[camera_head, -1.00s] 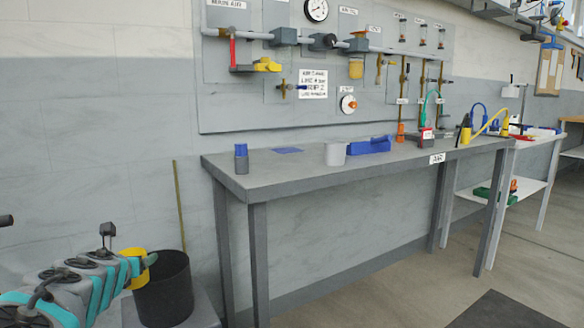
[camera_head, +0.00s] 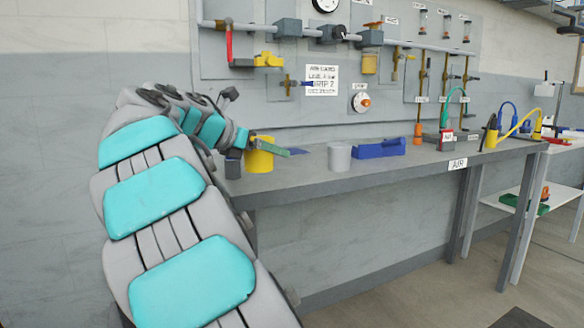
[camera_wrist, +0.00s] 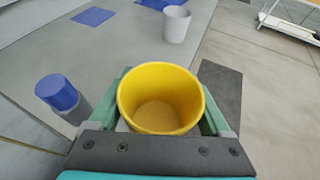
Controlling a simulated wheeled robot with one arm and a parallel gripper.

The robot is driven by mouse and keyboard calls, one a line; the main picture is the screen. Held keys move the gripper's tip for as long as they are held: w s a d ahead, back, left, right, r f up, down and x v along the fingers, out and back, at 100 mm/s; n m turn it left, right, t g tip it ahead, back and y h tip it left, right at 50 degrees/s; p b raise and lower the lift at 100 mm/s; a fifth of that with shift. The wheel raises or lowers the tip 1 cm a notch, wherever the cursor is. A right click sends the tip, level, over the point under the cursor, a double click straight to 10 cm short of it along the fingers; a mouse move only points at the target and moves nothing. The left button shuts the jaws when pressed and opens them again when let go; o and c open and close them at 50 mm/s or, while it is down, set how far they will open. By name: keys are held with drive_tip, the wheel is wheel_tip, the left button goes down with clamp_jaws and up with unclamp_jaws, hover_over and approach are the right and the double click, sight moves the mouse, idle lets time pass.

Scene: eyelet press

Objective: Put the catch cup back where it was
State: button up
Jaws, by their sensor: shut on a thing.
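The catch cup is the yellow cup (camera_head: 259,156), held upright over the left end of the grey bench (camera_head: 300,178). In the wrist view the yellow cup (camera_wrist: 160,98) is open at the top and looks empty inside. My gripper (camera_head: 262,148) is shut on it, with one green finger on each side of the cup (camera_wrist: 162,112). A blue flat patch (camera_head: 297,151) lies on the bench just beyond the cup, and it also shows in the wrist view (camera_wrist: 93,16). I cannot tell whether the cup's base touches the bench.
A grey cup (camera_head: 339,157) and a blue tray (camera_head: 379,148) stand to the right. A blue-capped grey bottle (camera_wrist: 60,94) is close on the left of my gripper. The wall panel (camera_head: 300,104) with pipes and valves rises behind the bench.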

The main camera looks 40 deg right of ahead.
drive_tip(key=w+d, duration=0.2)
drive_tip(key=d, duration=0.2)
drive_tip(key=w+d+f, duration=0.1)
drive_tip(key=w+d, duration=0.2)
drive_tip(key=d, duration=0.2)
drive_tip(key=w+d, duration=0.2)
drive_tip(key=d, duration=0.2)
drive_tip(key=shift+w+d+f+p, duration=0.2)
drive_tip(key=shift+f+p, duration=0.05)
drive_tip(key=shift+p, duration=0.1)
drive_tip(key=shift+f+b, duration=0.5)
drive_tip(key=shift+f, duration=1.2)
drive_tip(key=o, duration=0.9)
drive_tip(key=shift+f, duration=0.1)
drive_tip(key=v, duration=1.2)
drive_tip(key=shift+p, duration=0.35)
